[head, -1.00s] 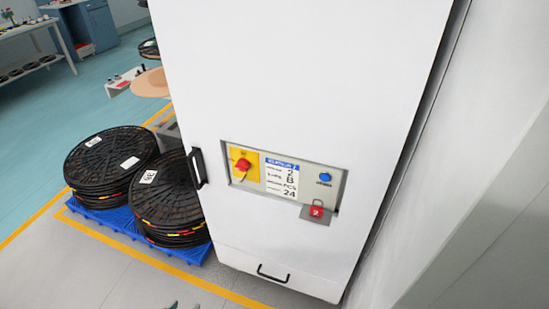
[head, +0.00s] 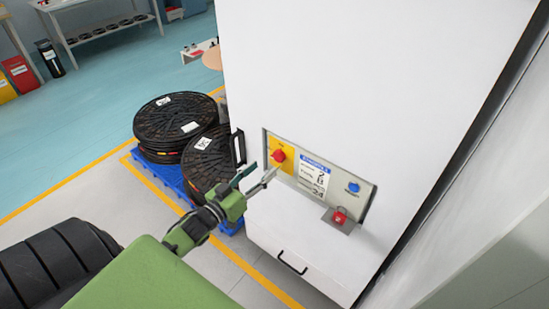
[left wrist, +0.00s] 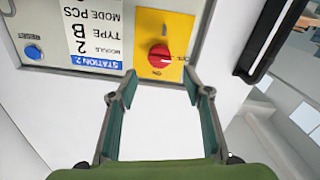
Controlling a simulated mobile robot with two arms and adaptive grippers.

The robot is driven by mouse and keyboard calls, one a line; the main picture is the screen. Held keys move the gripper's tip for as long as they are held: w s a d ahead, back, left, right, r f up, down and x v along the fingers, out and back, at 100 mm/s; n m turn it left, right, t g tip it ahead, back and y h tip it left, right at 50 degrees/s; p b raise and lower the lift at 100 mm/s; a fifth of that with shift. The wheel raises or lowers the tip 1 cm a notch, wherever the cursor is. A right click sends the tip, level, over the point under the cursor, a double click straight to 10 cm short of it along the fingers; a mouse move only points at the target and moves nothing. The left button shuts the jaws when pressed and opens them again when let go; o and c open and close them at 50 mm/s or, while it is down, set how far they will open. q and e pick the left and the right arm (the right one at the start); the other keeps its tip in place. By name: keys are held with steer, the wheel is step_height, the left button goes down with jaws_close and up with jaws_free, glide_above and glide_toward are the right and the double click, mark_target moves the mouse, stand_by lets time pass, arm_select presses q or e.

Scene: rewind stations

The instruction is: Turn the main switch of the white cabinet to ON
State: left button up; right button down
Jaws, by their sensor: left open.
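The white cabinet (head: 350,70) stands at the centre right with a grey control panel (head: 347,200). The main switch, a red knob (head: 278,155) on a yellow plate (head: 288,163), is at the panel's left end. It also shows in the left wrist view (left wrist: 158,55), where the panel appears upside down. I cannot clearly read the knob's position. My left gripper (head: 266,178) is open and empty, just in front of and below the switch. In the left wrist view its fingers (left wrist: 160,82) stand apart, with the knob between and beyond their tips. My right gripper is not in view.
A blue button (head: 353,188) and a red padlock (head: 340,215) are at the panel's right side. A black door handle (head: 238,147) is left of the switch. Stacked black reels (head: 175,120) stand on a blue pallet (head: 160,178) left of the cabinet.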

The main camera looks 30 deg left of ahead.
mark_target(275, 159)
arm_select(q)
steer(key=w, duration=0.7)
steer(key=shift+d+p, duration=0.3)
steer(key=shift+p, duration=0.05)
steer(key=shift+s, duration=0.1)
steer(key=c, duration=1.1)
